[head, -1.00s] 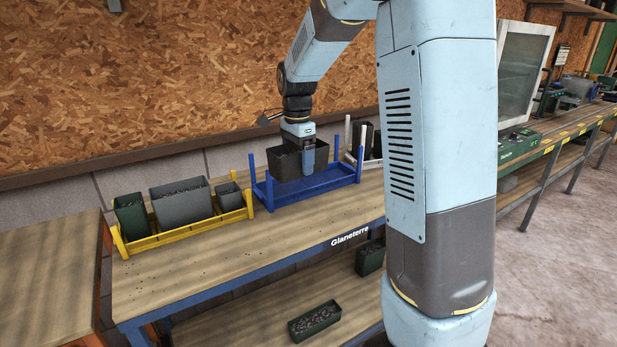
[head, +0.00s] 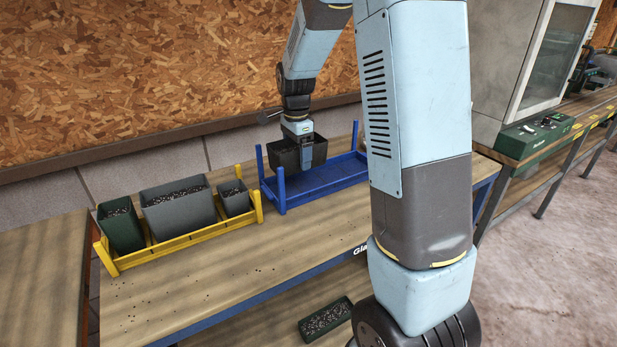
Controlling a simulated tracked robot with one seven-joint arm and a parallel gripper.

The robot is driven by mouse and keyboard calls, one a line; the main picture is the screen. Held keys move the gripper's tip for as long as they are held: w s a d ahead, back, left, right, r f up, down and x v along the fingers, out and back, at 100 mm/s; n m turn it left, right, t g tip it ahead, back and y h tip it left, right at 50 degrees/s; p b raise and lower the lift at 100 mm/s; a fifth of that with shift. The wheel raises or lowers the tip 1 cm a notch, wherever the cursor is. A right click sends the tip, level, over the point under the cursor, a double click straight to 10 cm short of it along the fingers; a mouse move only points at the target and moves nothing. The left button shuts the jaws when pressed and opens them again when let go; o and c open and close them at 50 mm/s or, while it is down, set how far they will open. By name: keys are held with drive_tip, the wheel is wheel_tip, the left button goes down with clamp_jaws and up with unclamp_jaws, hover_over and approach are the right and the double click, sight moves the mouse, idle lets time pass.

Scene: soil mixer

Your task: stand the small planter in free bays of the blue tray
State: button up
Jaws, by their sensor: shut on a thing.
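The blue tray (head: 325,182) stands on the workbench, with raised posts at its corners. Its middle and the part to the right that shows look empty; my arm hides its right end. My gripper (head: 306,163) points down and is shut on the wall of a dark grey planter (head: 288,152). The planter is upright at the left back part of the tray. The gripper's fingers cover part of its front. I cannot tell whether its base touches the tray floor.
A yellow tray (head: 180,244) to the left holds a green planter (head: 121,229), a large grey planter (head: 180,214) and a small grey pot (head: 234,200), all with soil. A green planter with soil (head: 326,318) is on the lower shelf.

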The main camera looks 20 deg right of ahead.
drive_tip(key=shift+f, duration=3.9)
drive_tip(key=o, duration=0.9)
drive_tip(key=shift+r, duration=2.25)
drive_tip(key=shift+r, duration=0.1)
wheel_tip(320, 180, up, 14)
drive_tip(key=shift+f, duration=0.25)
